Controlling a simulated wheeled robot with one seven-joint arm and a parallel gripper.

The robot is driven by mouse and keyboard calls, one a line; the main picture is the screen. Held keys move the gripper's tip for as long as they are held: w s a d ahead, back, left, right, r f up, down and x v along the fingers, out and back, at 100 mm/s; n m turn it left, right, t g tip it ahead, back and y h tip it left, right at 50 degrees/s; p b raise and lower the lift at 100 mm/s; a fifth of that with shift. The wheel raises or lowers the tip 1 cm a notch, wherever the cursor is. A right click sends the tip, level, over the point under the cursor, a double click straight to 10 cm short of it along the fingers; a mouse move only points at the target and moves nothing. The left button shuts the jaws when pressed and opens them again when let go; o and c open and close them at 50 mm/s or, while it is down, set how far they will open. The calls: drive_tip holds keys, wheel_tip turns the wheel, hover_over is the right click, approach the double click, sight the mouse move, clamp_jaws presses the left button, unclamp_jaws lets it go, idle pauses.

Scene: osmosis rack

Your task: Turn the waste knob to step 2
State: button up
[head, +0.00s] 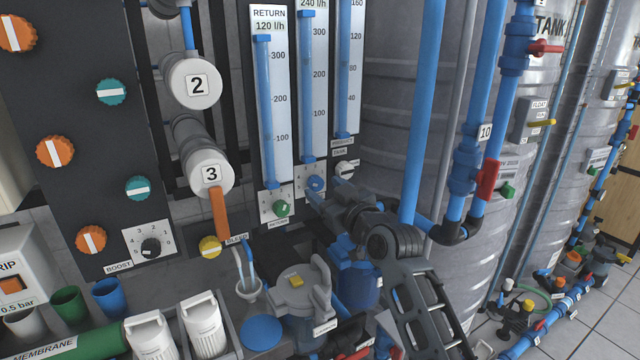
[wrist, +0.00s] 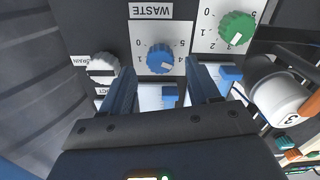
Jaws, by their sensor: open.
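The waste knob (wrist: 160,58) is a blue ribbed knob on a white numbered dial plate (wrist: 177,69), under a label reading WASTE, upside down in the wrist view. A pale mark on the knob points to the lower right, between the lower numbers, but the exact step is unclear. Dial numbers 0, 1, 4 and 5 show; the lower ones are hard to read. My gripper (wrist: 161,75) is open, its two fingers on either side of the knob's lower part, with no clear contact. In the head view the blue knob (head: 316,183) sits just beyond my gripper (head: 322,200).
A green knob (wrist: 237,27) on its own dial is close to the right in the wrist view. A white knob (wrist: 103,68) is close to the left. Flow meters (head: 270,110) stand above, and a blue vertical pipe (head: 424,110) rises near my arm.

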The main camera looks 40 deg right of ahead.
sight(318, 185)
drive_tip(key=shift+x, duration=1.55)
drive_tip(key=c, duration=1)
